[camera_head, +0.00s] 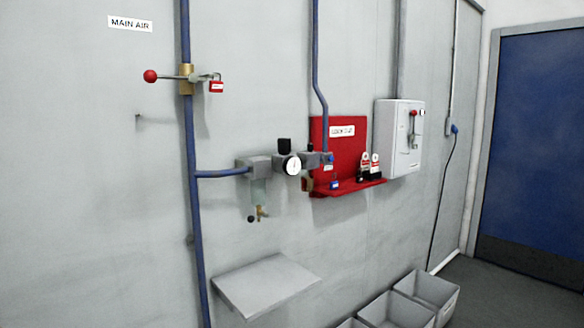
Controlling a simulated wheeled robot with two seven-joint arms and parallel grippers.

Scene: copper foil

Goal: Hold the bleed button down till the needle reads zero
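A small round white gauge (292,165) sits on the front of the grey air unit on the wall. Its needle is too small to read. The grey air unit (259,166) is fed by a blue pipe from the left and has a black knob (284,145) on top. A bowl hangs under it, with a small brass drain fitting (260,213) and a dark knob (250,219) below. I cannot tell which part is the bleed button. Neither of my grippers is in view, and nothing touches the unit.
A valve with a red-ball lever (150,76) and red padlock (216,87) is on the blue pipe (190,130). A red lockout board (318,130) holds tags and padlocks. A grey shelf (265,285) juts out below the unit. Grey bins (440,290) stand at lower right.

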